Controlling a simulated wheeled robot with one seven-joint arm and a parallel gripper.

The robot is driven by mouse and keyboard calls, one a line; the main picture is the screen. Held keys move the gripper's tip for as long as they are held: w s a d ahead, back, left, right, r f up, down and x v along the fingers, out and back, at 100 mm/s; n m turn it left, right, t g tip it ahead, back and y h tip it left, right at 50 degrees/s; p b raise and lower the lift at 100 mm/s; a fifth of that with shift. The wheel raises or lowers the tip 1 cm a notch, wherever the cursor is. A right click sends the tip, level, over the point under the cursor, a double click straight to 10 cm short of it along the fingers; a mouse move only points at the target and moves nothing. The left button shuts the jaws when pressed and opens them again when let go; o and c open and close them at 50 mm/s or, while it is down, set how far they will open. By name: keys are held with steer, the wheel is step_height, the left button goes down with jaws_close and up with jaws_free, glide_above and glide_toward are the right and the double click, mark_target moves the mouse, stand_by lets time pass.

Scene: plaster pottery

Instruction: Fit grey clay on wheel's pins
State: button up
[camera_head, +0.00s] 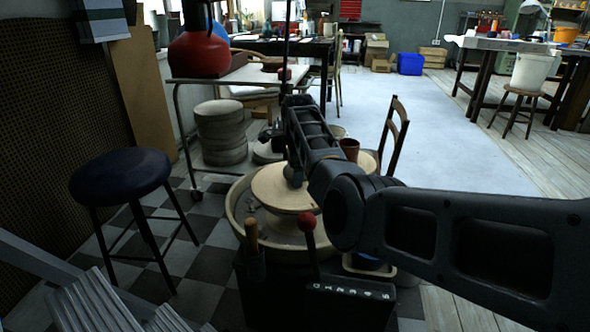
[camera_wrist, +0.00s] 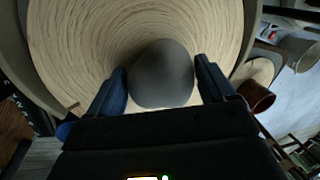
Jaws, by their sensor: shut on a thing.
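The grey clay (camera_wrist: 163,72) is a rounded lump between the two fingers of my gripper (camera_wrist: 161,84) in the wrist view. My gripper is shut on it. The wheel (camera_wrist: 75,45) has a pale, ringed round top and fills the view behind the clay. In the head view the wheel (camera_head: 270,190) stands at the centre, with my arm reaching over it and the small clay lump (camera_head: 293,175) above its top. I cannot tell whether the clay touches the wheel. A shadow lies beside the clay. I cannot make out the pins clearly.
A brown cup (camera_head: 349,149) stands beyond the wheel; it also shows at right in the wrist view (camera_wrist: 257,96). A red-knobbed lever (camera_head: 306,223) and a wooden handle (camera_head: 251,235) rise in front. A dark stool (camera_head: 120,178) stands left. A chair (camera_head: 393,137) stands behind right.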

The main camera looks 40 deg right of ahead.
steer(key=shift+b+x, duration=0.4)
steer(key=shift+x, duration=0.45)
stand_by(0.9)
steer(key=o, duration=1.6)
steer(key=shift+s, duration=0.2)
steer(key=shift+o, duration=0.8)
steer(key=shift+a+f, duration=0.1)
steer(key=shift+f, duration=0.05)
steer(key=shift+p+v, duration=1.7)
steer(key=shift+v, duration=2.25)
